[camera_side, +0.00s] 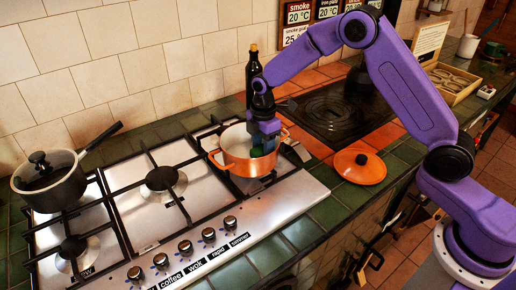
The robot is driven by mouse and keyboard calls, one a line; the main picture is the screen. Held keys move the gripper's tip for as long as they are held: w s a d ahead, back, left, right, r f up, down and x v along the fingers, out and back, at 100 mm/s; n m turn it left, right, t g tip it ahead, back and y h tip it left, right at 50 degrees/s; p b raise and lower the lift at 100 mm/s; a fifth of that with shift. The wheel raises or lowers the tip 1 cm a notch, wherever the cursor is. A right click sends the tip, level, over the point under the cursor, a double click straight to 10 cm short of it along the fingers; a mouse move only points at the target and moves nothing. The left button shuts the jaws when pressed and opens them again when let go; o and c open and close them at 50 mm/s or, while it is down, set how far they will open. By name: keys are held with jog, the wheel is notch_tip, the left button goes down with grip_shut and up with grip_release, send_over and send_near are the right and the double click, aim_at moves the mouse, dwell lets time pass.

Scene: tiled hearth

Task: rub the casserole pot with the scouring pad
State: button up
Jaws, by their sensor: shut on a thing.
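The casserole pot (238,166) is orange outside and pale inside. It stands uncovered on the right part of the gas hob. My gripper (264,140) points down into the pot's opening at its right side. It is shut on the scouring pad (257,152), a small green piece low between the fingers. The pad is inside the rim; I cannot tell whether it touches the pot wall or floor. The orange lid (360,166) lies on the green tiles to the right of the pot.
A dark saucepan (50,182) with a lid stands on the hob's left. A dark bottle (253,75) stands behind the pot. A black cooking plate (335,112) lies behind the lid. A wooden tray (452,84) is at the back right. The hob's middle is clear.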

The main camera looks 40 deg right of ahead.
aim_at(255, 154)
jog(key=shift+d, duration=0.4)
jog(key=shift+f, duration=0.1)
jog(key=shift+a, duration=0.1)
jog(key=shift+s+a+f, duration=0.1)
jog(key=shift+s+a, duration=0.05)
jog(key=shift+a, duration=1.7)
jog(key=shift+d+r, duration=0.1)
jog(key=shift+r, duration=2.95)
jog(key=shift+r, duration=0.1)
